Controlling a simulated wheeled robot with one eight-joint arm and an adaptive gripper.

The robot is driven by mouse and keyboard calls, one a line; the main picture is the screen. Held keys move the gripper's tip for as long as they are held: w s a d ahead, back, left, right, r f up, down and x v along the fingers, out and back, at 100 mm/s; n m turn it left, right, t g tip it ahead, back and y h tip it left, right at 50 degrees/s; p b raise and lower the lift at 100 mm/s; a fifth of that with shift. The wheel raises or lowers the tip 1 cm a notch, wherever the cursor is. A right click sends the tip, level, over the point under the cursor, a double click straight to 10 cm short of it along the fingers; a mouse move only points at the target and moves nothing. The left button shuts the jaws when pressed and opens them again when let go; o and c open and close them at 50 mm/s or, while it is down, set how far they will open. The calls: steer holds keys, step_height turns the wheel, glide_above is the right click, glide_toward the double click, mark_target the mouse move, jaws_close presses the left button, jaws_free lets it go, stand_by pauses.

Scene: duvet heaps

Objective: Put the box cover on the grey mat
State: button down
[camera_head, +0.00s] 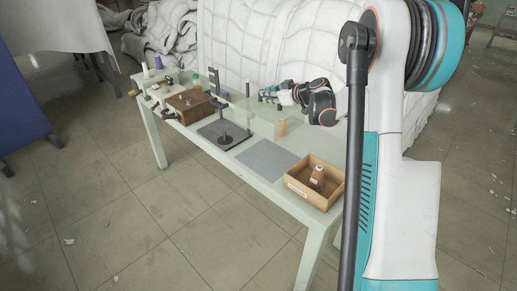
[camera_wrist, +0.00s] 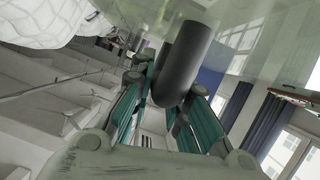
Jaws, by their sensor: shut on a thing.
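My gripper (camera_head: 265,95) reaches in from the right over the back of the glass table. In the wrist view its teal fingers (camera_wrist: 170,115) are shut on a dark grey cylinder (camera_wrist: 183,60). What the cylinder belongs to is hidden. A slim dark post (camera_head: 247,88) shows just left of the fingertips in the head view; I cannot tell if it is the same thing. The grey mat (camera_head: 267,158) lies flat and bare at the table's front. A brown box (camera_head: 189,106) stands on the left part; I cannot make out a separate box cover.
A dark square base with an upright post (camera_head: 223,134) stands left of the mat. An open tan box (camera_head: 325,197) holding a bottle (camera_head: 317,177) is at the right. A small tan bottle (camera_head: 282,128) stands behind the mat. Spools and small items crowd the left end.

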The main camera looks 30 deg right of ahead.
step_height(320, 180, down, 19)
steer(key=b, duration=0.6)
steer(key=shift+f+b, duration=0.2)
steer(key=shift+b, duration=0.15)
steer(key=c, duration=1.5)
jaws_free()
steer(key=shift+c, duration=0.2)
steer(key=shift+r, duration=0.1)
steer(key=p+v, duration=0.3)
steer(key=v, duration=0.9)
steer(key=shift+p, duration=0.35)
steer(key=shift+r, duration=0.1)
